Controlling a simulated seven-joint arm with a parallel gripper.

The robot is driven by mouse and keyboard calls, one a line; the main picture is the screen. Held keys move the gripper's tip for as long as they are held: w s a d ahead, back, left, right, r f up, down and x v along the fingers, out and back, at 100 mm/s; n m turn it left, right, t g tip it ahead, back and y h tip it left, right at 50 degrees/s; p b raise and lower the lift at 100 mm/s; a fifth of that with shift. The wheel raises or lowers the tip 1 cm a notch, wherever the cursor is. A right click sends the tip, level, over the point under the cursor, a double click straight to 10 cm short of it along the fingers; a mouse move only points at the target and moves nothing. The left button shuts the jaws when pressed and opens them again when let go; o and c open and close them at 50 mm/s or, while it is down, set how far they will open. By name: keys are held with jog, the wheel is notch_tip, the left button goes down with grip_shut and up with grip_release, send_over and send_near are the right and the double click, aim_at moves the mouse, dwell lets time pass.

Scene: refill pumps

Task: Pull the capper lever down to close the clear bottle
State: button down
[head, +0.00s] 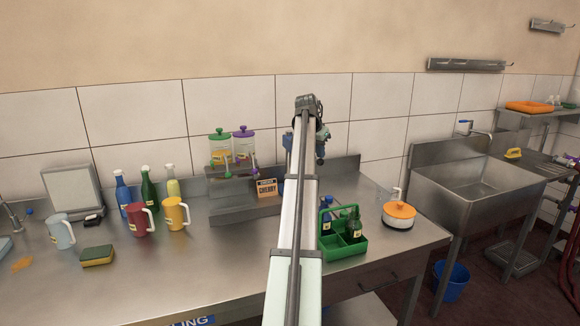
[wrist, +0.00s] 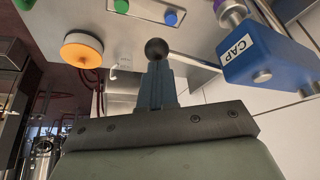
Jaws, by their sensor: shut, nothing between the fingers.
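The blue capper (wrist: 268,62) with a white CAP label is at the upper right of the wrist view. In the head view my arm covers most of it, and a bit of blue (head: 288,140) shows just left of the arm. A dark ball knob (wrist: 155,48), which looks like the lever's end, is right at the tips of my gripper (wrist: 155,66). The fingers are shut with nothing between them; I cannot tell whether they touch the knob. In the head view the gripper hangs behind the arm's far end. I cannot make out the clear bottle.
A green bottle carrier (head: 345,246) and an orange-topped white round item (head: 398,212) stand right of my arm. A CHERRY sign (head: 267,188) and two dispensers (head: 220,145) are left of it. Mugs and bottles stand farther left. The front centre of the counter (head: 215,260) is clear.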

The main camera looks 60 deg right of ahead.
jog(key=shift+f, duration=0.2)
jog(key=shift+w+d+f, duration=0.1)
jog(key=shift+w+f, duration=0.05)
jog(key=shift+f, duration=0.6)
jog(key=shift+r, duration=0.1)
notch_tip(320, 180, up, 14)
jog(key=s+a, duration=0.2)
dwell(1.8)
dwell(0.3)
